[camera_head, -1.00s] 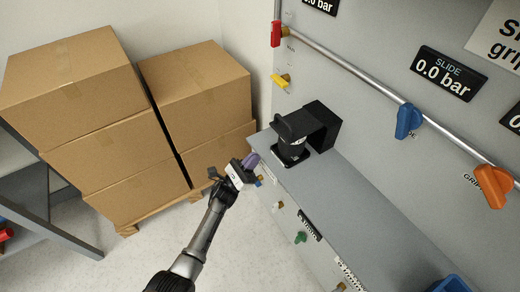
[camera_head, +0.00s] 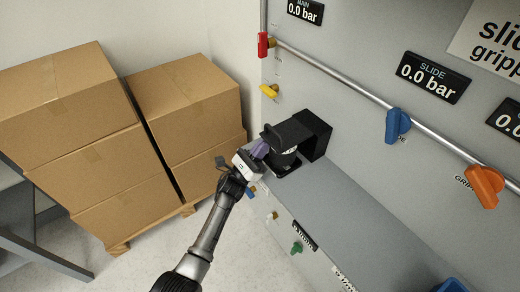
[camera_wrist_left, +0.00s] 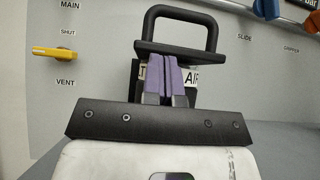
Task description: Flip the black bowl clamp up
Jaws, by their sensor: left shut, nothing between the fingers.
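The black bowl clamp (camera_head: 287,133) sits on the grey bench ledge, in front of a black block (camera_head: 318,135). Its dark flat top lies over a rounded body with a pale band. In the left wrist view the clamp (camera_wrist_left: 181,50) shows as a black plate with a loop handle rising above it. My left gripper (camera_head: 259,149) is shut and empty, at the clamp's left side. In the left wrist view its purple fingertips (camera_wrist_left: 169,60) are together just below the plate's near edge. I cannot tell whether they touch it. My right gripper is out of view.
A grey panel behind carries a yellow valve (camera_head: 270,91), a red valve (camera_head: 264,45), a blue valve (camera_head: 397,125) and an orange valve (camera_head: 485,186) near a metal pipe. Stacked cardboard boxes (camera_head: 100,140) stand left.

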